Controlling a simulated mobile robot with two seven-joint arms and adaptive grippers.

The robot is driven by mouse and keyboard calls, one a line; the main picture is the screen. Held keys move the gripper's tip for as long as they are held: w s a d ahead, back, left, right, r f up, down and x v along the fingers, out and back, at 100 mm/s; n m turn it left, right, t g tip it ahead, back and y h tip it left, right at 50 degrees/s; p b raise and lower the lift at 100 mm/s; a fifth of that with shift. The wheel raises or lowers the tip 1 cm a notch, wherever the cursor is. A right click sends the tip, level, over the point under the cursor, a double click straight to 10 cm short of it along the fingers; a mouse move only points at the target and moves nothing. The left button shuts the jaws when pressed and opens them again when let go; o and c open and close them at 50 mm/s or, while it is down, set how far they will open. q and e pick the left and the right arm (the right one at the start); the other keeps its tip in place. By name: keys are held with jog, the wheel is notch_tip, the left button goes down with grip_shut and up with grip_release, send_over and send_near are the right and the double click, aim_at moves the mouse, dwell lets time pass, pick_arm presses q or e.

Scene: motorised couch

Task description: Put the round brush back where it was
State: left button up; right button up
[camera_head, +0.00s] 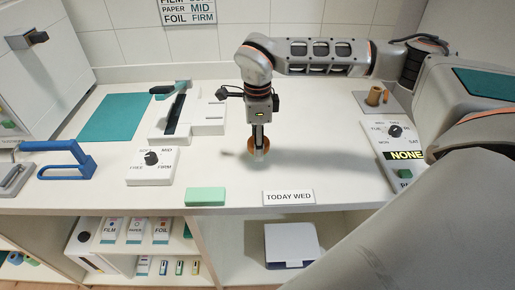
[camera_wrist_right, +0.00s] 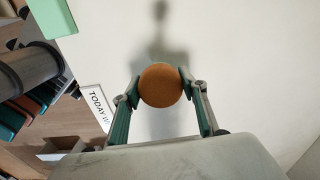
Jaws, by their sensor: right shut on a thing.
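My right gripper (camera_head: 259,152) points down over the middle of the white counter and is shut on the round brush (camera_head: 251,146). In the right wrist view, the brush's round orange-brown end (camera_wrist_right: 161,85) sits between the two fingertips of that gripper (camera_wrist_right: 160,88). A shadow lies on the counter around it, and the brush looks held above the surface. The rest of the brush is hidden by the fingers. My left gripper is not in view.
A grey pad (camera_head: 394,105) with a brown upright piece (camera_head: 375,94) is at the back right. A dial panel (camera_head: 397,150) reads NONE. A TODAY WED sign (camera_head: 289,197) and a green block (camera_head: 206,196) lie along the front edge. Open counter surrounds the gripper.

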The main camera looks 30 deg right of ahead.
jog(key=shift+f, duration=1.1)
jog(key=shift+f, duration=0.1)
jog(key=o, duration=1.1)
jog(key=shift+c, duration=0.2)
notch_tip(320, 180, up, 12)
jog(key=shift+r, duration=0.15)
jog(key=shift+s, duration=0.1)
